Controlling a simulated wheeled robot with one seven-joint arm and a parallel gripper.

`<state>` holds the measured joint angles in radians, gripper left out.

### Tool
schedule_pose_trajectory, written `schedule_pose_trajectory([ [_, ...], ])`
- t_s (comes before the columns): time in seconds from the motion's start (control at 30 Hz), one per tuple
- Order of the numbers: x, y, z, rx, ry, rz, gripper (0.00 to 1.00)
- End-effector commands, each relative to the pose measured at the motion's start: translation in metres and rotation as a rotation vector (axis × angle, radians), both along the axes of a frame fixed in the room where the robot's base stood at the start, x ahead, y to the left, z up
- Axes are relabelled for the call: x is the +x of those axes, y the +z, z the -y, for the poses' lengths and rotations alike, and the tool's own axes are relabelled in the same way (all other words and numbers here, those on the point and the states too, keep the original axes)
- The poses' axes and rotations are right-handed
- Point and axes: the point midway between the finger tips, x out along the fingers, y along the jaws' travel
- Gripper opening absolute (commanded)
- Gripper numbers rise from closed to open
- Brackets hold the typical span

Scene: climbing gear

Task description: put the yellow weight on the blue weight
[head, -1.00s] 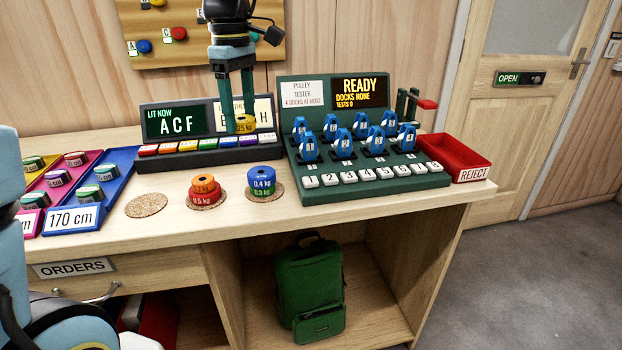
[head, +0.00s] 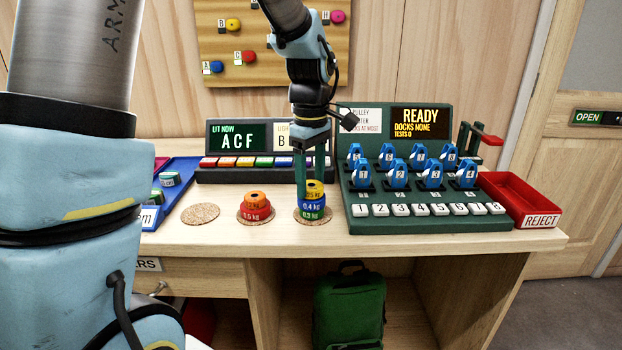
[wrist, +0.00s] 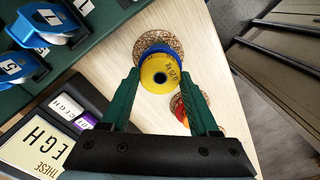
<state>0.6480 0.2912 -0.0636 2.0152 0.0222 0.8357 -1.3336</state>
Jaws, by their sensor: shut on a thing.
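The yellow weight (head: 314,189) is between the fingers of my gripper (head: 313,183), which is shut on it. It is right above the blue weight (head: 312,206), with no clear gap showing in the head view; I cannot tell whether it still hangs slightly clear. The blue weight lies on a green weight (head: 312,215) on a cork mat. In the wrist view the yellow weight (wrist: 160,73) covers most of the blue weight (wrist: 150,49), whose far edge shows.
An orange weight (head: 255,200) on a red weight (head: 257,215) stands to the left on another mat. An empty cork mat (head: 200,214) is further left. The pulley tester (head: 420,219) is close on the right, and the lit display panel (head: 237,137) stands behind.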

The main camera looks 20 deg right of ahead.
Motion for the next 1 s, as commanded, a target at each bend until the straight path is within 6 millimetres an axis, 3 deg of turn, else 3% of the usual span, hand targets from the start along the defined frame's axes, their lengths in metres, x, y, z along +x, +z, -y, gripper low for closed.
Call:
schedule_pose_trajectory([
  [0.27,0.0,-0.003,0.0,0.0,-0.001,0.0,0.0],
  [0.3,0.0,-0.003,0.0,0.0,-0.001,0.0,0.64],
  [0.53,0.0,-0.002,0.0,0.0,-0.001,0.0,0.9],
  [0.83,0.0,0.0,0.0,0.0,0.0,0.0,0.91],
  [1.0,0.001,0.018,0.001,-0.002,-0.001,0.004,0.91],
])
